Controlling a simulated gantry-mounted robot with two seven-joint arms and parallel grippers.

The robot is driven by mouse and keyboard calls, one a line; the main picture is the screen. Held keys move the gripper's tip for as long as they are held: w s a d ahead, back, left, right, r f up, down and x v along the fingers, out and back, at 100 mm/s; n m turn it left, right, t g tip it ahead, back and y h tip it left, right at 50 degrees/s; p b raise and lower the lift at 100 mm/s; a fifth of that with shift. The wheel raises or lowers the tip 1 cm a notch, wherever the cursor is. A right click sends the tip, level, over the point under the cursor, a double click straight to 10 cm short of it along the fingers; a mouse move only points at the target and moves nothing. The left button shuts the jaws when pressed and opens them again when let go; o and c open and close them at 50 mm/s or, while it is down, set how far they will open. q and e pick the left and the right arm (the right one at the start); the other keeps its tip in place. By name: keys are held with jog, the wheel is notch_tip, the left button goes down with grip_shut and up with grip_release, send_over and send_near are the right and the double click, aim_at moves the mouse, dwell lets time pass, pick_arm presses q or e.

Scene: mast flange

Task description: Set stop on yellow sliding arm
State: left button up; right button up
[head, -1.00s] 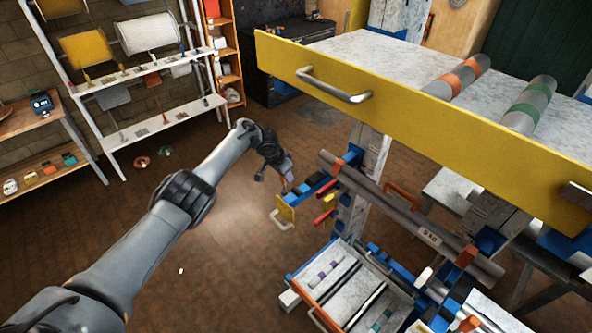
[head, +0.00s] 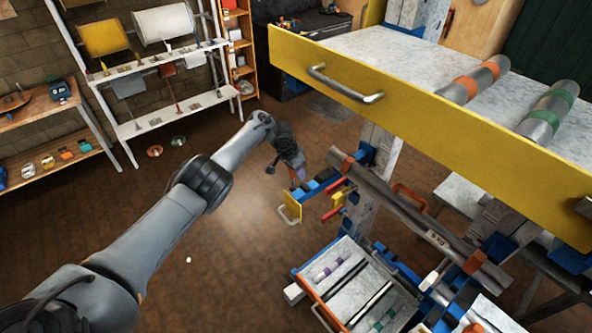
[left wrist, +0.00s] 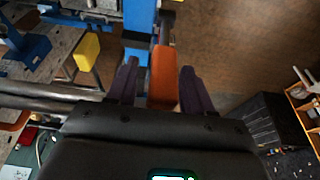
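My left gripper (head: 298,176) is in the middle of the head view, left of the mast and close to a blue arm (head: 322,184). That arm ends in a yellow plate (head: 292,206) with a metal handle. In the left wrist view the two dark purple fingers of the gripper (left wrist: 160,88) stand apart. An orange block (left wrist: 163,76) shows between them, with a visible gap on its left side. I cannot tell whether it touches the right finger. A blue upright part (left wrist: 139,28) lies beyond the fingertips. Which part is the stop is not clear. My right gripper is out of view.
A large yellow-fronted drawer (head: 430,120) holding banded cylinders overhangs the right side. Grey pipes (head: 410,215) cross the mast below it. A lower tray (head: 345,275) and red-tipped levers (head: 333,213) sit nearby.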

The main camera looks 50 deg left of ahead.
pick_arm(q)
jog(key=shift+r, duration=0.15)
jog(key=shift+s+a+r+p, duration=0.1)
jog(key=shift+s+r+p, duration=0.05)
jog(key=shift+r+p, duration=0.4)
jog(key=v, duration=0.9)
jog(key=shift+r+p, duration=0.2)
jog(key=shift+p, duration=0.15)
jog(key=shift+s, duration=0.1)
